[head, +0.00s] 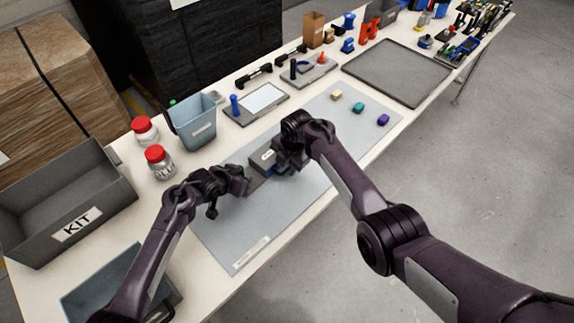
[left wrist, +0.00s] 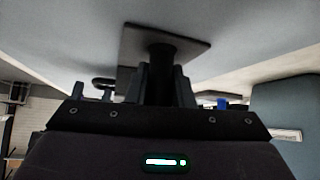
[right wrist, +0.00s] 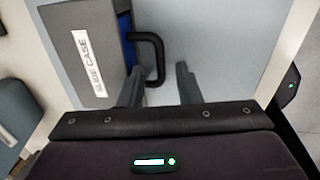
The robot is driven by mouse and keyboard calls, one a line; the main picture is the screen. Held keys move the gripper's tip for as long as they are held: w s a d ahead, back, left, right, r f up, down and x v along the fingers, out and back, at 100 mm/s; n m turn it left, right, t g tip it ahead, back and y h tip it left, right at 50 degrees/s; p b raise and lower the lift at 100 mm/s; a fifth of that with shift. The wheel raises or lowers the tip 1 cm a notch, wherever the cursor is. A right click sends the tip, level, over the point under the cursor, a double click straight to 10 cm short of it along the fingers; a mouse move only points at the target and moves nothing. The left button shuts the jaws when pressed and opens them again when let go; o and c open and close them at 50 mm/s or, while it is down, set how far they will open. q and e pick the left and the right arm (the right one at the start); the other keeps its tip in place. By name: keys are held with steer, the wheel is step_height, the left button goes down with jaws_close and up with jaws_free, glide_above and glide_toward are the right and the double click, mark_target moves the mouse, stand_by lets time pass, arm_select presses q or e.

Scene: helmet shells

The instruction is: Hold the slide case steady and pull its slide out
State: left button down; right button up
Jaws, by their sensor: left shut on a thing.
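The grey slide case (head: 262,157), with a white label, lies on the pale mat near the middle of the head view. In the right wrist view the case (right wrist: 72,55) shows a blue slide (right wrist: 125,22) at its open end, with a black loop handle (right wrist: 158,50). My right gripper (right wrist: 160,78) is open by the handle, whose near end lies between the fingertips in the picture; contact cannot be told.
The pale mat (head: 225,235) is clear at its near end. Three small blocks, yellow (head: 337,95), teal (head: 358,107) and purple (head: 383,120), lie at its far end. A blue-grey bin (head: 192,128), red-lidded jars (head: 158,163) and a KIT crate (head: 100,222) stand left.

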steer(key=shift+f, duration=0.25)
steer(key=shift+c, duration=0.4)
jaws_close()
steer(key=shift+s+d, duration=1.85)
steer(key=shift+d, duration=0.05)
steer(key=shift+o, duration=0.4)
jaws_free()
